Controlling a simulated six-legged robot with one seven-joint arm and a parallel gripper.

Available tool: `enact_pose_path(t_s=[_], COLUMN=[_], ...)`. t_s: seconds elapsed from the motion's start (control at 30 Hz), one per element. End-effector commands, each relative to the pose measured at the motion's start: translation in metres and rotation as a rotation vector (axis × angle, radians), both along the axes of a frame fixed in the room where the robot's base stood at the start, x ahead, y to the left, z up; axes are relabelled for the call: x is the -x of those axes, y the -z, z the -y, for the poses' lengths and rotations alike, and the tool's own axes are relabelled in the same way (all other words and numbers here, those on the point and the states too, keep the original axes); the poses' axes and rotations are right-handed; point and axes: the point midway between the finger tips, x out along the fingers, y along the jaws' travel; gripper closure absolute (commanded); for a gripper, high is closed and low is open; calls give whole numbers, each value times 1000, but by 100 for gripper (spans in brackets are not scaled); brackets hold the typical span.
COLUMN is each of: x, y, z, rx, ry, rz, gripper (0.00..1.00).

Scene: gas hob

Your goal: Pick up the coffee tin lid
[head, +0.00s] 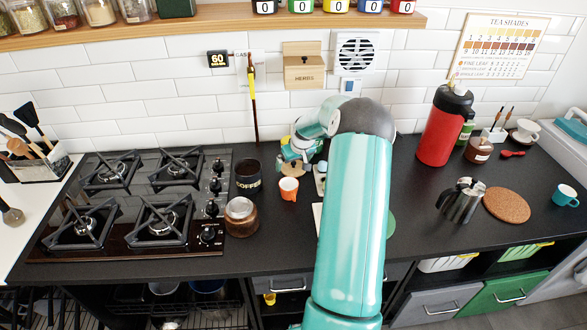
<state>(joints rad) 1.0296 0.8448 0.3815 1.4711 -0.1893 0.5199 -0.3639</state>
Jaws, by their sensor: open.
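The black coffee tin (248,178), with pale COFFEE lettering, stands upright on the dark counter, right of the hob. Its top looks dark and open. A small tan, wood-coloured piece (292,164) shows by my gripper and may be the coffee tin lid; it is too small and too covered to be sure. My gripper (297,158) is open, low over the counter, behind the orange cup and right of the tin. I cannot tell whether its fingers touch the tan piece. My turquoise arm hides much of the counter to the right.
An orange cup (288,189) stands just in front of my gripper. A brown jar with a metallic top (241,217) stands before the tin, next to the gas hob (140,205). A red flask (443,128), moka pot (462,200) and cork mat (507,205) are at right.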

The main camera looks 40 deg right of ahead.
Motion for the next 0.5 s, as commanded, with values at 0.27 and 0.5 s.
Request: enact_pose_path(t_s=[0.27, 0.5], x=[-4, -3], y=[7, 7], z=[0, 0], rx=[0, 0], ry=[0, 0], rz=[1, 0], gripper=[0, 39])
